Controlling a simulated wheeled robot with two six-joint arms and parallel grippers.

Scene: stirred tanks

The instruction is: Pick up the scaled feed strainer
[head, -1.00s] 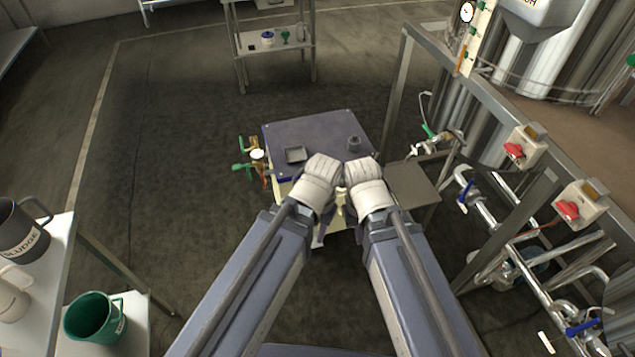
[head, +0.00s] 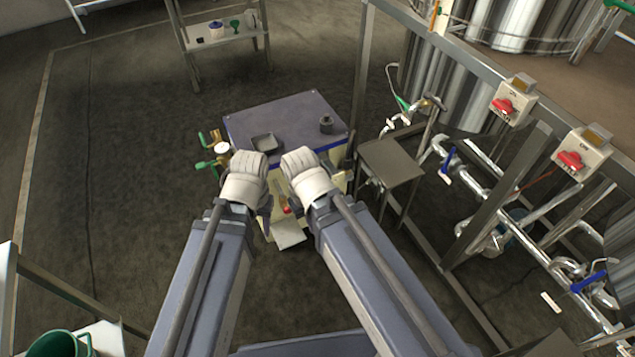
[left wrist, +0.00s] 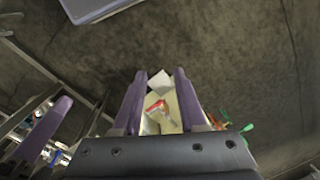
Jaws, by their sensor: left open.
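A small dark grey cylindrical piece (head: 326,124) stands on the right part of a cart's blue-grey top (head: 285,112); it may be the strainer, but I cannot tell for sure. My left gripper (head: 266,218) points down at the near side of the cart, short of the top. In the left wrist view its two purple fingers (left wrist: 160,75) are apart with nothing gripped. Between them, farther off, show a pale panel and a red part. My right gripper is mostly hidden behind its own wrist in the head view; a purple finger shows at left in the wrist view (left wrist: 45,130).
A shallow square grey tray (head: 264,143) lies on the cart top. Green-handled valves (head: 211,150) stick out at its left. A grey side table (head: 391,160) and pipework (head: 480,190) stand to the right. A shelf (head: 225,35) stands behind.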

